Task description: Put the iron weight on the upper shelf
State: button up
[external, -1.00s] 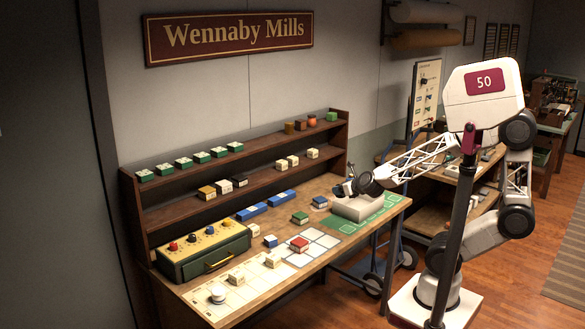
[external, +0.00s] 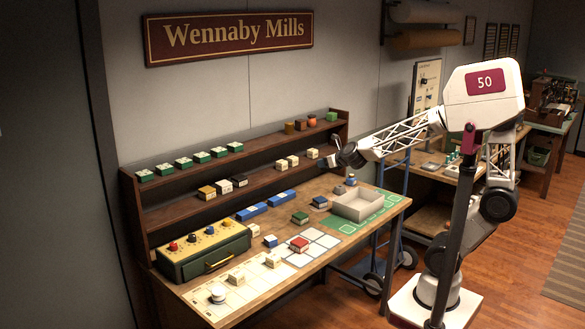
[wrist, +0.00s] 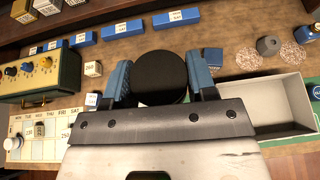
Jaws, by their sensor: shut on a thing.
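A round black disc, which looks like the iron weight (wrist: 160,75), is between the blue-padded fingers of my gripper (wrist: 162,82) in the wrist view. My gripper (external: 340,158) is shut on it and raised above the table, near the right end of the shelf unit in the external view. The weight is too small and dark to make out clearly there. The upper shelf (external: 265,137) is the top board of the brown unit; green-and-white boxes stand at its left and small coloured blocks at its right. Its middle stretch is bare.
The lower shelf (external: 265,170) holds several boxes. On the table are a green case with knobs (external: 203,250), blue boxes (external: 282,197), an open grey tray (external: 362,214) and a red-topped box (external: 299,244). Small grey pieces (wrist: 268,45) stand behind the tray.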

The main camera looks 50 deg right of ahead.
jog(key=w+d+r, duration=0.3)
jog(key=w+r, duration=1)
jog(key=w, duration=0.5)
dwell(0.5)
send_over(277, 137)
jog(key=s, duration=0.1)
jog(key=shift+a+f, duration=0.2)
jog(key=shift+f, duration=0.55)
dwell(0.5)
jog(key=shift+w, duration=0.2)
jog(key=shift+w, duration=0.15)
jog(key=shift+f, duration=0.1)
dwell(0.4)
jog(key=shift+f, duration=0.65)
jog(key=shift+f, duration=0.1)
